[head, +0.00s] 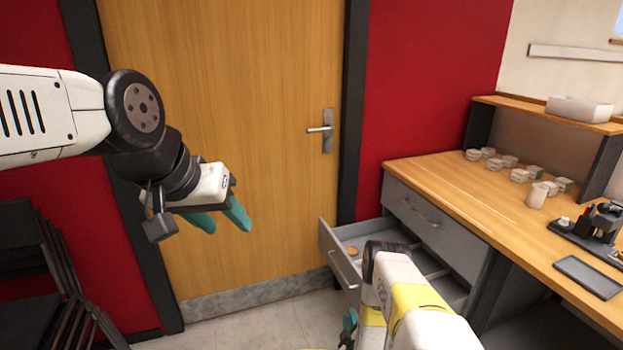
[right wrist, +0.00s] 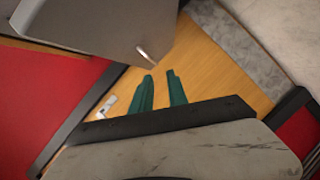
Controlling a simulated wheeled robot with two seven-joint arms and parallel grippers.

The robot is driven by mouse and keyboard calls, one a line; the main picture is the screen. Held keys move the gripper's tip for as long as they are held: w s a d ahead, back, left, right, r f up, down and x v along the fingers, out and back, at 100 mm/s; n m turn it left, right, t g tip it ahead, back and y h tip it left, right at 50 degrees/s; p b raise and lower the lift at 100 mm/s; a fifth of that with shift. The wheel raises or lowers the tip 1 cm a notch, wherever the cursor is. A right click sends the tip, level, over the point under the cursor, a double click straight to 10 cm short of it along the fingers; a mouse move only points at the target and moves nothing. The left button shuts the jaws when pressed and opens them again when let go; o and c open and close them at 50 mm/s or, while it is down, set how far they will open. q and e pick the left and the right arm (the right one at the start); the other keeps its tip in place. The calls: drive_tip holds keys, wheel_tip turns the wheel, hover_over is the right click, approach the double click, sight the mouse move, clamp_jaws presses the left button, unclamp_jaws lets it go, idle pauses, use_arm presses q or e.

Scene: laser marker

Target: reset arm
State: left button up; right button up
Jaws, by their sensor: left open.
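My left gripper (head: 226,222) hangs in the air at the left of the head view, in front of the wooden door (head: 250,140). Its two teal fingers are apart and empty. My right arm comes up from the bottom of the head view beside the open drawer (head: 340,268). Its gripper (head: 348,328) is mostly hidden at the bottom edge. The right wrist view shows the right gripper's (right wrist: 160,74) two teal fingers with a gap and nothing between them. A grey panel with a handle (right wrist: 147,53) is close beyond the fingertips.
A wooden desk (head: 450,190) stands at the right, with several small white stacks, a dark tray (head: 587,277) and a black device (head: 600,222). Folded chairs (head: 50,275) lean at the left.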

drive_tip(key=w+d+r+m+g, duration=0.1)
drive_tip(key=w+r, duration=0.6)
drive_tip(key=r, duration=0.2)
drive_tip(key=w+d+r+m+g, duration=0.1)
drive_tip(key=w+r+m, duration=0.1)
drive_tip(key=w+r, duration=0.6)
wheel_tip(320, 180, up, 21)
drive_tip(key=s+m+g, duration=0.2)
drive_tip(key=m, duration=0.1)
drive_tip(key=s+r+m+g+y, duration=0.2)
drive_tip(key=s+r+m+g, duration=0.1)
drive_tip(key=s+r, duration=1.5)
drive_tip(key=s+r+m+g, duration=0.2)
drive_tip(key=s+r, duration=0.1)
drive_tip(key=s, duration=1.9)
drive_tip(key=shift+a+r, duration=0.15)
drive_tip(key=shift+a, duration=0.3)
drive_tip(key=shift+w, duration=0.1)
